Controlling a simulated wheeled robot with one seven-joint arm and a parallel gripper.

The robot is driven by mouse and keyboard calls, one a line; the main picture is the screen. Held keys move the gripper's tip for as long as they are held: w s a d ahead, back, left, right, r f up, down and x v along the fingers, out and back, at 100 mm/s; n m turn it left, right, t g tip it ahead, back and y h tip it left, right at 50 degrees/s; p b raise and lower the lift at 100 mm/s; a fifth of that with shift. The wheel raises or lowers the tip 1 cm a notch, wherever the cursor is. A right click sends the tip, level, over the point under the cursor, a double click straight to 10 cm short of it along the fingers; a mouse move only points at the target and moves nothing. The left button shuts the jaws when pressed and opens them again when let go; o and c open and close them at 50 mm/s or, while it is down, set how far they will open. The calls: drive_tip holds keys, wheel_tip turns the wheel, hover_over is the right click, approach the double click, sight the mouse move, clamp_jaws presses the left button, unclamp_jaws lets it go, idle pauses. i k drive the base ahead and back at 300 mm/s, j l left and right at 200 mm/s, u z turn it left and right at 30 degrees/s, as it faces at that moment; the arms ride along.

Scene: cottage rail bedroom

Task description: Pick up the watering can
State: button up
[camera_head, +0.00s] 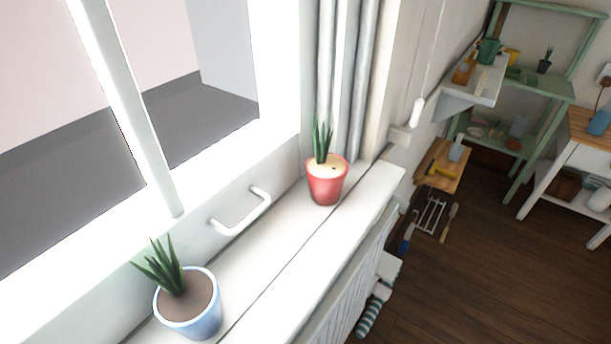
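A small green vessel (488,51), which looks like the watering can, stands on the white wall shelf (484,88) at the upper right. It is far off and small, so its handle and spout are hard to make out. My gripper is not in view.
A white windowsill (262,262) runs close by, holding a red potted plant (327,186) and a blue potted plant (190,312). A green shelf rack (553,85) and a white table (547,178) stand beyond. Dark wooden floor (475,285) is open at the lower right.

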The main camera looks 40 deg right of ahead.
sight(490, 47)
drive_tip(key=i+z, duration=0.2)
drive_tip(key=k+l+z, duration=0.1)
drive_tip(key=z, duration=1.45)
drive_tip(key=i+l, duration=0.35)
drive_tip(key=i, duration=0.15)
drive_tip(key=i+l, duration=0.3)
drive_tip(key=i, duration=0.2)
drive_tip(key=i+l+z, duration=0.1)
drive_tip(key=i+l, duration=0.25)
drive_tip(key=i, duration=0.15)
drive_tip(key=i+l, duration=0.3)
drive_tip(key=i, duration=0.7)
